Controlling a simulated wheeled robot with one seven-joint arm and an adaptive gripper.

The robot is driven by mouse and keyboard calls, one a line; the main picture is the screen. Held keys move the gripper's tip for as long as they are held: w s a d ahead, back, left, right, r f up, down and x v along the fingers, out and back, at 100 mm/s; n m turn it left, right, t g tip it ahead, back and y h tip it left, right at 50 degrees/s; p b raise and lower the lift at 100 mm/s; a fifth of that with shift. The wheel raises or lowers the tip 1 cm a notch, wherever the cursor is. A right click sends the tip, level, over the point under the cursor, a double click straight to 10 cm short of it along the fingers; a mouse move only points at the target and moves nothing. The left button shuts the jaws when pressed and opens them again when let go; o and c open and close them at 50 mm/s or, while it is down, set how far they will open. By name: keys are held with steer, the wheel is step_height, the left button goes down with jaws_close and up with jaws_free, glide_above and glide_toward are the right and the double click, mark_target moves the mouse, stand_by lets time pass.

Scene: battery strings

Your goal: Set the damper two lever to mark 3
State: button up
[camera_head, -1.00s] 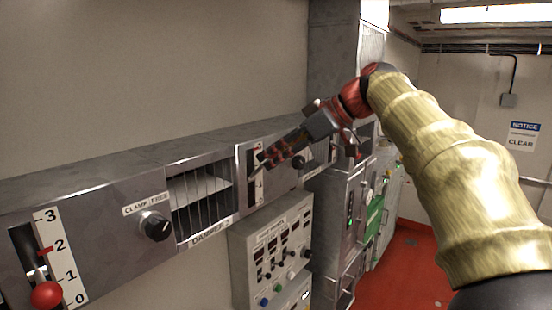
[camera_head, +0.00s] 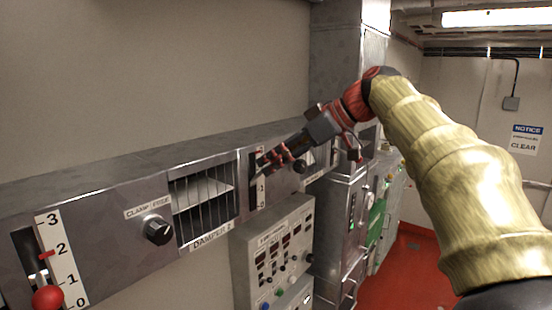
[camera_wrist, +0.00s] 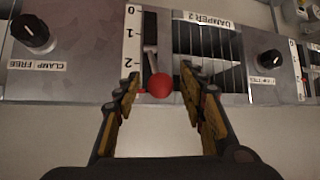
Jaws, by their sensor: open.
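The damper two lever, with a red ball knob (camera_wrist: 160,86), shows in the wrist view, where the panel appears upside down. Its grey stem rises from a dark slot beside a white scale (camera_wrist: 131,50), 0 at the top, then 1 and 2. The ball is below the 2; the 3 end is hidden by a finger. The "DAMPER 2" label (camera_wrist: 209,21) is beside the grille. My gripper (camera_wrist: 160,84) is open, its fingers on either side of the ball with gaps visible. In the head view my gripper (camera_head: 262,168) is in front of the scale (camera_head: 260,194) and hides the ball.
A clamp knob (camera_wrist: 34,34) labelled "CLAMP | FREE" is left of the scale in the wrist view. Another clamp knob (camera_head: 158,230) and another red-ball lever (camera_head: 47,299) are left in the head view. A control box (camera_head: 272,250) protrudes below the panel.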

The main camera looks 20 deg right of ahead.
steer(key=v, duration=1.2)
